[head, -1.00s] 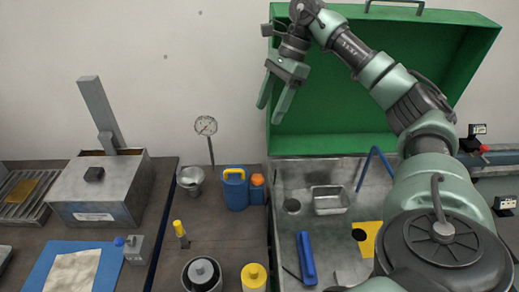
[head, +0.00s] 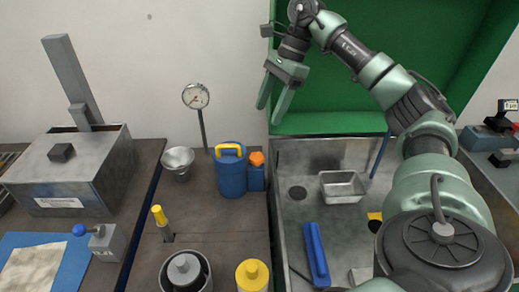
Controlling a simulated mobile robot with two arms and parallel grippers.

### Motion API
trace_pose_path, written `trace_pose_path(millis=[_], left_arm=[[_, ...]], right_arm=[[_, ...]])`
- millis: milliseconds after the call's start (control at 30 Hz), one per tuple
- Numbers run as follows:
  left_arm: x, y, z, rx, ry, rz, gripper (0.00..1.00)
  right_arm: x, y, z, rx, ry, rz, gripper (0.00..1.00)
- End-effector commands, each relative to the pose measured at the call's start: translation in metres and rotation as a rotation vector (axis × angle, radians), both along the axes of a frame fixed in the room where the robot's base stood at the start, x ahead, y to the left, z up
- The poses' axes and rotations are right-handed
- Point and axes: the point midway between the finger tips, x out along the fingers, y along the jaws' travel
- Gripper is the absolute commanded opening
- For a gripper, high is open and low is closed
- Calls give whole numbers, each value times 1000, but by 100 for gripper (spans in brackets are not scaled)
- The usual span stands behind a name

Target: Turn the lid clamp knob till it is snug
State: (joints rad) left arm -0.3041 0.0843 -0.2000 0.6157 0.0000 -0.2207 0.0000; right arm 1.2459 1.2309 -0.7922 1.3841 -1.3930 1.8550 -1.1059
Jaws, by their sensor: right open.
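A grey metal box (head: 75,175) with a flat lid stands at the left, with a small dark block-like knob (head: 61,153) on its lid. A round dark pot (head: 168,286) at the bottom has a grey knob (head: 184,268) on top. I cannot tell which knob is the lid clamp knob. My right gripper (head: 270,113) is open and empty, fingers pointing down, high in front of the wall and green lid, apart from both knobs. My left gripper is out of view.
A gauge (head: 196,96), metal cup (head: 178,162), blue can (head: 231,172), yellow-handled tool (head: 161,221) and yellow-topped container (head: 252,275) stand on the bench. A raised green lid (head: 400,70) backs a metal basin holding a small tray (head: 342,187) and blue bar (head: 317,254).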

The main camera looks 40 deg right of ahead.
Motion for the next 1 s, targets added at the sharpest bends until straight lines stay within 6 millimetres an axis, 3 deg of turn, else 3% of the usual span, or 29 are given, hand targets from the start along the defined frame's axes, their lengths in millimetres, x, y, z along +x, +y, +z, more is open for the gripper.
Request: trace_pose_path(millis=[33, 200, 433, 800, 1000], left_arm=[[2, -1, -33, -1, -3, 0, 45], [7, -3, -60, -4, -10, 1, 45], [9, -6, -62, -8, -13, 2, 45], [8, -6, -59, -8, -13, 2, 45], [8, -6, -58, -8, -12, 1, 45]], right_arm=[[0, 0, -33, 0, 0, 0, 61], [0, 0, -60, 0, -1, 0, 61], [1, 3, -72, -1, 2, 1, 61], [6, 24, -122, -1, 3, 1, 61], [7, 29, -134, 0, -1, 0, 61]])
